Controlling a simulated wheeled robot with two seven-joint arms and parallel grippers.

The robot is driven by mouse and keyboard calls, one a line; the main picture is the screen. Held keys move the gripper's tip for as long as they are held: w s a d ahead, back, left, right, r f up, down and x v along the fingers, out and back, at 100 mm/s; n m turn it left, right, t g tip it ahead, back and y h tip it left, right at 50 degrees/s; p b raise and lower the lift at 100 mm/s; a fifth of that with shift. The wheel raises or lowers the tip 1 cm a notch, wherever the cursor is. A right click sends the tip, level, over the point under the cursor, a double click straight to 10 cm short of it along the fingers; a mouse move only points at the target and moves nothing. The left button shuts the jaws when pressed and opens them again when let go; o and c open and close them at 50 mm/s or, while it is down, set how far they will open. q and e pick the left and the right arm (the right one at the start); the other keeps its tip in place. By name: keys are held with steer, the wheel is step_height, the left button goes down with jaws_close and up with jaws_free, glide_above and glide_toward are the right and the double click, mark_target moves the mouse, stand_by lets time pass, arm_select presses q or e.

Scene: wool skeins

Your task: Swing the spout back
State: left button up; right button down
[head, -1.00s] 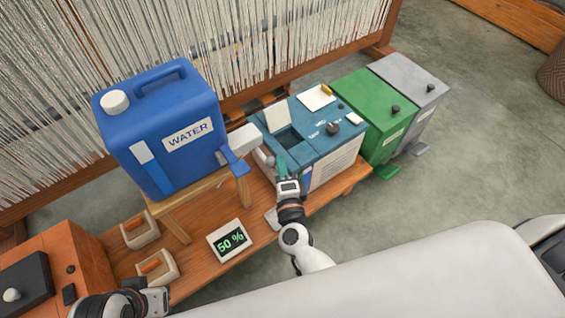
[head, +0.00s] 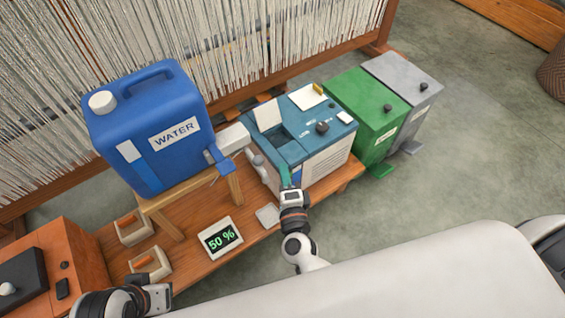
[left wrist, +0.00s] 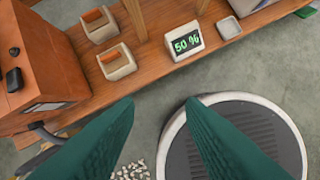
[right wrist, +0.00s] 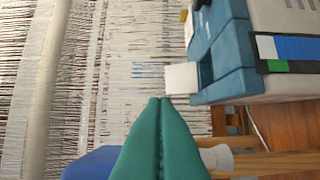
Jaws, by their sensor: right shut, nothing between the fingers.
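A white block-shaped outlet (head: 234,138) with a blue part (head: 219,160) below it juts from the right side of the blue water can (head: 150,130). A rounded grey, spout-like piece (head: 258,161) sits at the left side of the teal machine (head: 312,140); I cannot tell which of these is the spout. My right gripper (head: 285,174) is shut and empty at the machine's front left, apart from the outlet. In the right wrist view its teal fingers (right wrist: 161,105) meet, with a pale rounded piece (right wrist: 216,157) beside them. My left gripper (left wrist: 162,100) is open and empty.
A 50 % display (head: 220,238) and a small grey tray (head: 268,215) are on the wooden bench (head: 195,245). Two beige holders with orange tops (head: 150,264) stand left of the display. Green (head: 366,115) and grey (head: 405,85) bins stand right of the machine. A loom (head: 240,50) is behind.

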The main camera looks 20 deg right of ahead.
arm_select(q)
steer(key=shift+w+a+f, duration=0.3)
steer(key=shift+a+f, duration=0.2)
steer(key=shift+a, duration=0.05)
arm_select(e)
steer(key=s+a, duration=0.2)
steer(key=s, duration=0.4)
steer(key=shift+a, duration=0.4)
steer(key=shift+r, duration=0.1)
